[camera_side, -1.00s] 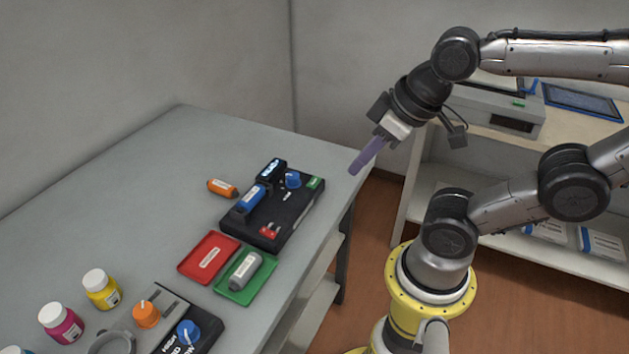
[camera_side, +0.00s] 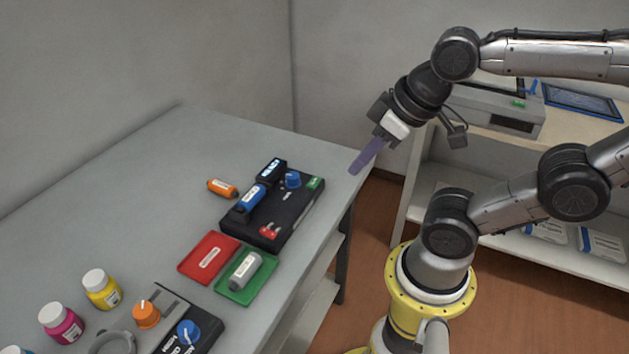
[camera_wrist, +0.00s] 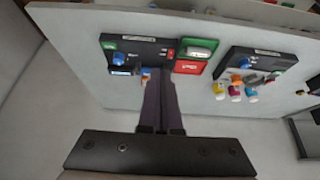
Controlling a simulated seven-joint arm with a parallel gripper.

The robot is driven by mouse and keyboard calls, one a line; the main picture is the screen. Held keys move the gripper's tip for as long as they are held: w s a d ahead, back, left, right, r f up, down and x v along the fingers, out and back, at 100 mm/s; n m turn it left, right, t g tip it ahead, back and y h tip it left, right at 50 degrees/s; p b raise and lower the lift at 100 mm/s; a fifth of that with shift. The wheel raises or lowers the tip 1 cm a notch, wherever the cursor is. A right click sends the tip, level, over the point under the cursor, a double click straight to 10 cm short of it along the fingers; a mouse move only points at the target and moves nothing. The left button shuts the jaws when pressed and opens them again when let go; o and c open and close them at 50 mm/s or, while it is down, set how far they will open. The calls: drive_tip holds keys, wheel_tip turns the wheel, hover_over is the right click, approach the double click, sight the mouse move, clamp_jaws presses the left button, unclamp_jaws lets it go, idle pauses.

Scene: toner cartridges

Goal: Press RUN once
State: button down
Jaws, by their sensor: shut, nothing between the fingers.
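The black device (camera_side: 290,215) sits near the table's right edge, with a green button (camera_side: 315,183) at its far right corner, a blue knob (camera_side: 292,180), a lit display (camera_side: 270,168) and a red control (camera_side: 268,231). I cannot read which part is marked RUN. A blue cartridge (camera_side: 250,197) lies in its slot. My gripper (camera_side: 357,168) is shut and empty, held above and to the right of the device, apart from it. In the wrist view the shut fingers (camera_wrist: 160,75) point at the table, and the green button (camera_wrist: 109,46) shows to their left.
An orange cartridge (camera_side: 222,188) lies left of the device. A red tray (camera_side: 190,267) and a green tray (camera_side: 225,290) holding a grey cartridge (camera_side: 245,270) lie nearer. A second black panel (camera_side: 205,320) and several bottles (camera_side: 102,290) stand at the near end. The table's far part is clear.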

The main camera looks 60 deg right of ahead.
idle(0.3)
drive_tip(key=w+a+r+m+y, duration=0.1)
drive_tip(key=w+a+m+y, duration=0.3)
drive_tip(key=w+a+m, duration=0.15)
drive_tip(key=w+d+f+m+t, duration=0.15)
drive_tip(key=w+d+m, duration=0.25)
drive_tip(key=w+m, duration=0.4)
drive_tip(key=w+d+f+m+t+h, duration=0.1)
drive_tip(key=d+f+m, duration=0.3)
drive_tip(key=d, duration=0.5)
drive_tip(key=w+d+f+m+t+h, duration=0.1)
drive_tip(key=d+f+m, duration=0.4)
drive_tip(key=d+m, duration=0.2)
drive_tip(key=shift+d+f, duration=0.15)
drive_tip(key=shift+d, duration=0.75)
